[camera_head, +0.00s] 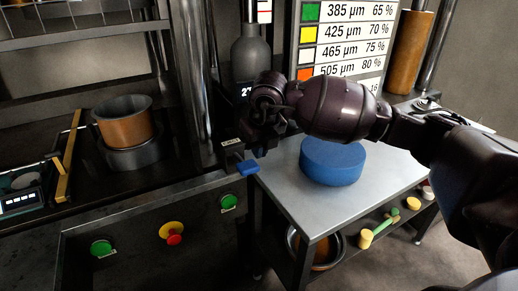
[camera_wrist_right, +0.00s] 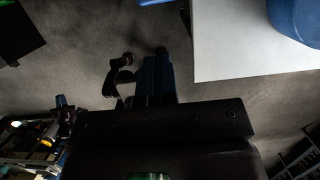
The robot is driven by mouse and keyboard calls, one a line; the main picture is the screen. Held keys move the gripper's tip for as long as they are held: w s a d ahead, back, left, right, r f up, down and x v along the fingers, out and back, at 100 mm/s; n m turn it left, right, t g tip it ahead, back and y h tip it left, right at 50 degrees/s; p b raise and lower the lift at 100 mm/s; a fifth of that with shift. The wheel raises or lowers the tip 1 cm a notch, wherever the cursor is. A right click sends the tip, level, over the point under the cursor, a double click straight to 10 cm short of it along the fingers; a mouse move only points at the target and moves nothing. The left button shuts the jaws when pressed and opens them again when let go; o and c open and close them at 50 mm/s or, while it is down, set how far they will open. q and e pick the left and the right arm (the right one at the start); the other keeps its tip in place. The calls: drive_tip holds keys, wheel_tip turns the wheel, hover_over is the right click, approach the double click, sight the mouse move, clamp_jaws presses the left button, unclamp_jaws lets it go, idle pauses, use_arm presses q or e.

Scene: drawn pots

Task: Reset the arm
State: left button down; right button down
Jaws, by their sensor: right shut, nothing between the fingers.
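My right arm reaches in from the right in the head view. My right gripper (camera_head: 250,160) hangs over the left edge of a light grey table (camera_head: 285,189), with a blue fingertip showing. It is shut and empty. In the right wrist view the gripper (camera_wrist_right: 155,72) points over bare dark floor, apart from the table (camera_wrist_right: 225,50). A blue round block (camera_head: 332,165) stands on the table, right of the gripper and partly behind my forearm. It also shows at the top right of the wrist view (camera_wrist_right: 296,18). My left gripper is not in view.
At left, a copper-coloured pot (camera_head: 126,125) sits on a dark counter, beside a yellow bar (camera_head: 70,155) and a scale (camera_head: 20,202). A panel with buttons (camera_head: 171,230) fronts the counter. Under the table are a bowl (camera_head: 327,252) and yellow-green pieces (camera_head: 366,238). A sign (camera_head: 350,35) stands behind.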

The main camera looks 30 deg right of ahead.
idle(0.4)
drive_tip(key=a+r+t+y, duration=0.2)
drive_tip(key=a+r+y, duration=0.4)
drive_tip(key=a+y, duration=0.3)
drive_tip(key=a+r+t+y, duration=0.2)
drive_tip(key=a+r+y, duration=0.4)
drive_tip(key=a+y, duration=0.25)
drive_tip(key=d+f+m+t+h, duration=0.6)
drive_tip(key=f+m, duration=0.4)
drive_tip(key=m, duration=0.3)
drive_tip(key=d+f+m+t+h, duration=0.55)
drive_tip(key=f+m, duration=0.35)
drive_tip(key=m, duration=0.3)
drive_tip(key=s+d+f+m+g+h, duration=0.3)
drive_tip(key=s+f+m, duration=0.2)
drive_tip(key=s+f, duration=0.7)
drive_tip(key=s+d+f+m+g+h, duration=0.3)
drive_tip(key=s+f+m+g, duration=0.1)
drive_tip(key=s+f, duration=0.8)
drive_tip(key=shift+s+d+m, duration=0.15)
drive_tip(key=shift+s+m, duration=0.35)
drive_tip(key=shift+s, duration=0.1)
